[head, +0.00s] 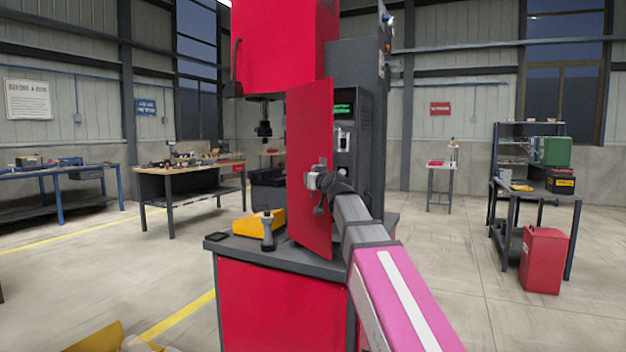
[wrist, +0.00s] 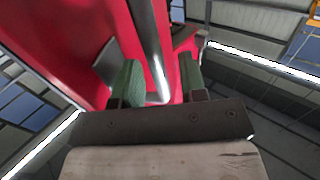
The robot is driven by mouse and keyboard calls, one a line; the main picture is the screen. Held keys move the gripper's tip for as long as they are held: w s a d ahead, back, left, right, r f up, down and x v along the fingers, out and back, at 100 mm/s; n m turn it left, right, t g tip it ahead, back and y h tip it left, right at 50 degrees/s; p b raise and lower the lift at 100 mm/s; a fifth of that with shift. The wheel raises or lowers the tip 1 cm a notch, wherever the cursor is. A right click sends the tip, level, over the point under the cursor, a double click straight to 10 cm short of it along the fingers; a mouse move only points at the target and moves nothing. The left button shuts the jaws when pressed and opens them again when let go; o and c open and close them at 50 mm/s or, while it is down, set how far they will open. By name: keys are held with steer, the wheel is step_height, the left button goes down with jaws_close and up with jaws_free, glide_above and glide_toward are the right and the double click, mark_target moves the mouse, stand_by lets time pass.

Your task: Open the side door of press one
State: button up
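The press (head: 275,45) is red with a dark grey column. Its red side door (head: 308,130) stands swung out, and the grey cabinet (head: 352,135) with a green display shows beside it. My gripper (head: 318,182) is at the door's face, at about mid height. In the wrist view, a silver bar handle (wrist: 150,45) on the red door runs between my gripper's (wrist: 160,82) green-padded fingers. The fingers look apart, with small gaps beside the bar. Contact with the handle cannot be made out.
The press's grey table (head: 285,258) carries a yellow bin (head: 256,222) and a dark hand tool (head: 267,232) left of the door. A workbench (head: 170,175) stands behind left. A red can (head: 543,260) stands on the floor at right. The floor between is clear.

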steer(key=v, duration=1)
steer(key=shift+s, duration=0.15)
